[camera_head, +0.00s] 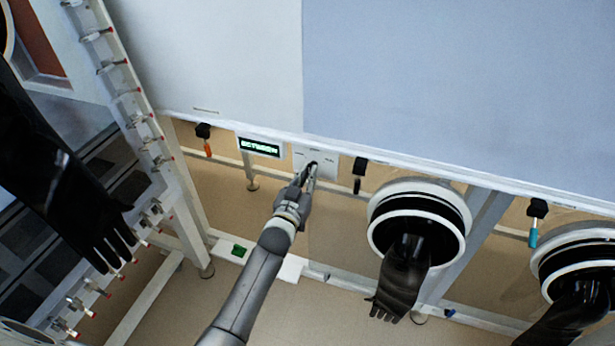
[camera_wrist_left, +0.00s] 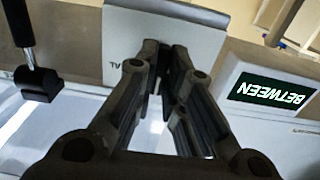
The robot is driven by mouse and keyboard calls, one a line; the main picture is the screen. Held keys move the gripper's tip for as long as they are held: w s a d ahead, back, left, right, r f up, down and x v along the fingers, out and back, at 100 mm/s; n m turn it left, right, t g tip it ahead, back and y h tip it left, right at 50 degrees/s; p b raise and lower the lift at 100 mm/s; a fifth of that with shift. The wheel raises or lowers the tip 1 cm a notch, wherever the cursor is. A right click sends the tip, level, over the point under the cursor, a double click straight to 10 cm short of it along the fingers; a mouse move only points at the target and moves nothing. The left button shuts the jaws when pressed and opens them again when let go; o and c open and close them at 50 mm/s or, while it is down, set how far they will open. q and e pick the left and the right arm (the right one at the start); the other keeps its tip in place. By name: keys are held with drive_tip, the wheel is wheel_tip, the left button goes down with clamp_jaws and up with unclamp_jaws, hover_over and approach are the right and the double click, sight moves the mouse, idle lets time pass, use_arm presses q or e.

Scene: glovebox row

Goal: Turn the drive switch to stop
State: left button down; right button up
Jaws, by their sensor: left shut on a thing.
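The drive switch sits on a small pale plate (camera_head: 328,157) on the front of the glovebox row. My left gripper (camera_head: 312,166) reaches up to this plate and is shut on the switch's dark knob, which its fingers mostly hide. In the left wrist view, the gripper fingers (camera_wrist_left: 166,52) meet in front of the plate (camera_wrist_left: 125,30), whose printed letters are partly covered. The lit display (camera_head: 260,147) beside it reads BETWEEN. It shows upside down in the left wrist view (camera_wrist_left: 272,92). My right gripper is in neither view.
Black-topped handles hang left (camera_head: 203,131) and right (camera_head: 360,165) of the plate. A round glove port (camera_head: 455,205) with a drooping black glove (camera_head: 402,285) is to the right, with another port (camera_head: 548,268) beyond. A white rack (camera_head: 140,125) stands at left.

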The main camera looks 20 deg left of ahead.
use_arm(q)
drive_tip(key=c, duration=1.5)
unclamp_jaws()
drive_tip(key=shift+s, duration=0.15)
drive_tip(key=s, duration=1.1)
drive_tip(key=shift+s+a, duration=0.2)
drive_tip(key=shift+s, duration=0.2)
